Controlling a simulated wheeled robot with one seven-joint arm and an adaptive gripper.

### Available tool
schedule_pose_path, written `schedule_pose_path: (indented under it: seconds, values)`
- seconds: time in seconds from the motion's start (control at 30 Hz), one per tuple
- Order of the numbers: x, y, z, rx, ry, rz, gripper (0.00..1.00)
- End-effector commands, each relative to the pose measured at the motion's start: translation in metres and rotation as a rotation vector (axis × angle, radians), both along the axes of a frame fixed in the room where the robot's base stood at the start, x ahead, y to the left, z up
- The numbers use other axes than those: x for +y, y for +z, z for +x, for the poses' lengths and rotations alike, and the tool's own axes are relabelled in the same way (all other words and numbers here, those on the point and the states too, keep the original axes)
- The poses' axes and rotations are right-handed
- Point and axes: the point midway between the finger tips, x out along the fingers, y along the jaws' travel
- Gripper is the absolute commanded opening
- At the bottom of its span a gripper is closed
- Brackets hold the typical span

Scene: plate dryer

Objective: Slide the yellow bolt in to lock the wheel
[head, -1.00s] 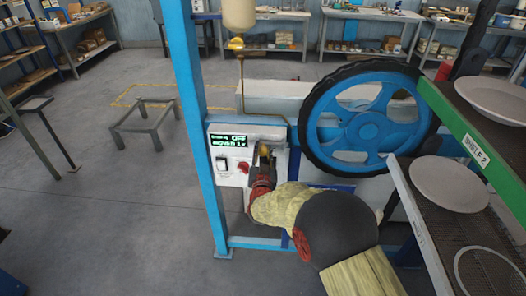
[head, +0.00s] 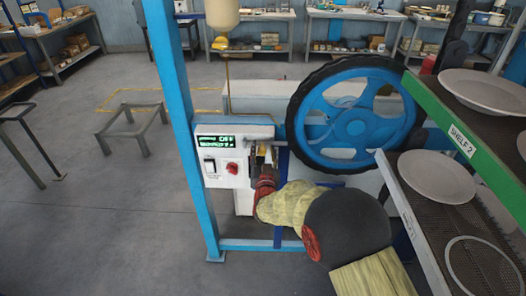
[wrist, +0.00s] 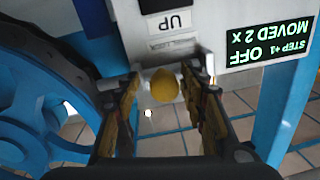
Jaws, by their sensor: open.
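The bolt's round yellow knob (wrist: 163,84) sits between the two fingers of my gripper (wrist: 162,90) in the wrist view. The fingers are apart, with a gap showing on each side of the knob. In the head view my gripper (head: 262,163) is at the right side of the white control box (head: 240,181), and it mostly hides the bolt. The blue wheel (head: 357,127) with a black tyre stands just right of the box; it also shows at the left of the wrist view (wrist: 35,95). Whether the bolt reaches into the wheel is hidden.
The box carries a green-lit display (head: 216,143) reading OFF, a red knob (head: 232,169) and a white switch (head: 210,166). A blue post (head: 184,130) stands left of it. Shelves with plates (head: 437,178) crowd the right.

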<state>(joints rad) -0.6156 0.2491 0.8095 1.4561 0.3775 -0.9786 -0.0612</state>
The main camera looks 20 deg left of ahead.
Motion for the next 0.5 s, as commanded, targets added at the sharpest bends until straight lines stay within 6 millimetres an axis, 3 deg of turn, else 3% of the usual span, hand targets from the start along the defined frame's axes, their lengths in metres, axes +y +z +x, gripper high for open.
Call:
schedule_pose_path:
  seconds: [0.3,0.5]
  values:
    - [0.000,0.000,-0.003,0.001,0.001,0.000,0.43]
    - [-0.008,0.001,-0.028,0.000,0.001,0.000,0.43]
